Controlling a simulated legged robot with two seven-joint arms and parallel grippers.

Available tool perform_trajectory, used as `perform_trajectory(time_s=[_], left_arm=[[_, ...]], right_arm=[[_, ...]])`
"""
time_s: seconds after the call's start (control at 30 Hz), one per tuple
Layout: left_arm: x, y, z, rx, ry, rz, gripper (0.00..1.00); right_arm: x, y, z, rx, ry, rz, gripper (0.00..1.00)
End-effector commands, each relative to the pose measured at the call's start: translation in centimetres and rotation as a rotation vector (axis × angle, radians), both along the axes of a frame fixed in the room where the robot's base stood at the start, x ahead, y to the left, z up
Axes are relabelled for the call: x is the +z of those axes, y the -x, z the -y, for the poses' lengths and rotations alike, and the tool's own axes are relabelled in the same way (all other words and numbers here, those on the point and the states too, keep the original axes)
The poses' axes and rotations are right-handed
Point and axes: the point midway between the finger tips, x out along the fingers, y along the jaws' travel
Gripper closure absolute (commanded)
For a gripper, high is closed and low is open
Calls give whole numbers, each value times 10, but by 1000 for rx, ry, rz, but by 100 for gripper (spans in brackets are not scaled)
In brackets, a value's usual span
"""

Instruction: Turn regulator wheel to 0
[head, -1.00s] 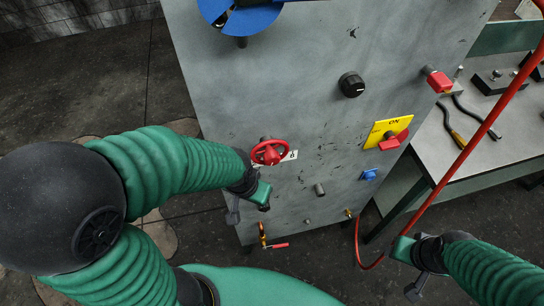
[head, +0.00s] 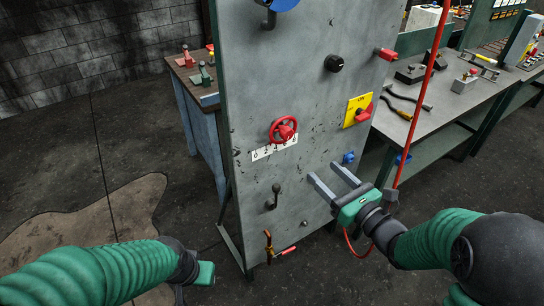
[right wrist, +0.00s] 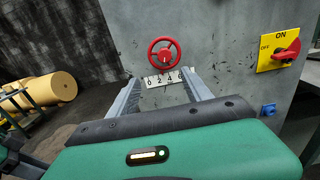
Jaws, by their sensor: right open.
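The red regulator wheel (head: 286,132) is on the grey panel, above a white scale plate (head: 262,154) with black digits. In the right wrist view the wheel (right wrist: 164,56) is straight ahead, and its plate (right wrist: 163,80) reads 0, 2, 4, 6 from left to right. I cannot tell which digit the wheel is set to. My right gripper (head: 325,172) is open and empty, below and right of the wheel, apart from it, with its fingers towards the panel. My left gripper (head: 194,283) is low at left, away from the panel; its jaws are unclear.
A yellow plate with a red switch (head: 362,113) is right of the wheel. A black knob (head: 334,63), a red button (head: 386,54), a dark lever (head: 275,194) and a blue knob (head: 348,157) also project. A red hose (head: 421,94) hangs at right, before a workbench (head: 462,97).

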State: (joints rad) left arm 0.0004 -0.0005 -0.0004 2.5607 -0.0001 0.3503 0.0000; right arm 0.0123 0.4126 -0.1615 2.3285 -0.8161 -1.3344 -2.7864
Motion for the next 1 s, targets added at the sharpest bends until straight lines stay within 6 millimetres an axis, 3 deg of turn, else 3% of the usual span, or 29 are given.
perform_trajectory(time_s=[0.17,0.5,0.7,1.0], left_arm=[[8,-1,0,-1,0,1,64],[29,0,0,-1,0,1,64],[36,0,0,0,0,0,64],[37,0,0,-1,0,0,64]], right_arm=[[3,-19,-17,4,6,7,42],[6,-89,-78,3,10,6,42],[4,-123,-98,1,8,4,42],[3,-134,-105,-1,7,5,42]])
